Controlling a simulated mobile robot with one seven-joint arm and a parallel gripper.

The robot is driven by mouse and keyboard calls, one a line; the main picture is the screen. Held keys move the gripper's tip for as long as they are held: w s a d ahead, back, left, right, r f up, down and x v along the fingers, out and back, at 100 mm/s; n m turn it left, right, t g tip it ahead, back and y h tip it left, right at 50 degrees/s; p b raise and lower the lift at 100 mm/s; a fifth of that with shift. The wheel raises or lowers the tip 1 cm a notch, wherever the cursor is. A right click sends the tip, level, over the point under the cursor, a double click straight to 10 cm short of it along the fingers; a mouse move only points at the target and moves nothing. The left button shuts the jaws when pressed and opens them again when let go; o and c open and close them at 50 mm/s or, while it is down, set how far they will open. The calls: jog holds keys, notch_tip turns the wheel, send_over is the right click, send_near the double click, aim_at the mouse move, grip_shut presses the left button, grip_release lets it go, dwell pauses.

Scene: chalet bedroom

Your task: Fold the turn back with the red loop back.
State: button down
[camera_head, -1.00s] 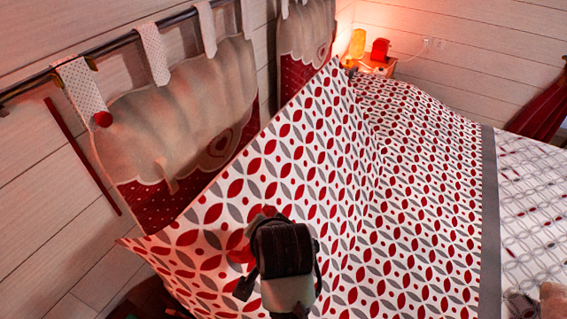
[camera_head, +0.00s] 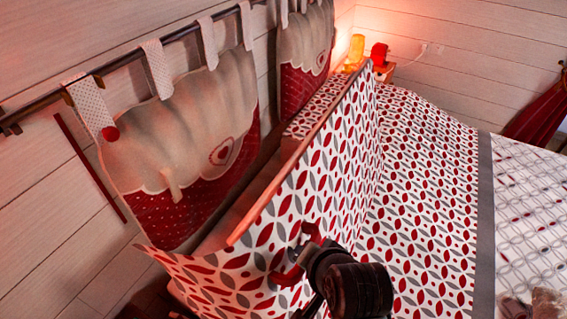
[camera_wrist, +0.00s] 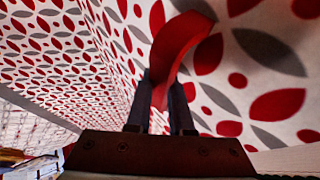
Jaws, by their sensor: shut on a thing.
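The turn back (camera_head: 318,165) is a white panel with red and grey leaf shapes. It stands raised and tilted along the bed, with its orange-red top edge in view. The red loop (camera_head: 290,277) is on the panel's near part, and it also shows large in the wrist view (camera_wrist: 176,50). My gripper (camera_wrist: 165,95) is shut on the red loop, its two dark fingers on either side of the strap. In the head view my gripper (camera_head: 305,258) is at the panel's lower front, partly hidden by my dark wrist.
The patterned bedspread (camera_head: 425,190) with a grey band (camera_head: 485,200) lies to the right. Hanging cushions (camera_head: 180,140) on a rail (camera_head: 130,55) line the left wall. An orange lamp (camera_head: 356,48) and a red object (camera_head: 379,54) stand at the back.

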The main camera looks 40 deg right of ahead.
jog(key=shift+s+d+f, duration=0.2)
jog(key=shift+s+f, duration=0.15)
jog(key=shift+s, duration=0.35)
jog(key=s+d+p, duration=0.2)
jog(key=s+d, duration=0.1)
jog(key=s, duration=0.4)
jog(key=shift+s+r, duration=0.2)
jog(key=shift+r, duration=0.15)
jog(key=s+d+p, duration=0.2)
jog(key=s+d, duration=0.1)
jog(key=s, duration=0.4)
jog(key=shift+s+d+f, duration=0.3)
jog(key=s+d+f, duration=0.3)
jog(key=s+f, duration=0.1)
jog(key=s, duration=0.4)
jog(key=shift+p, duration=0.45)
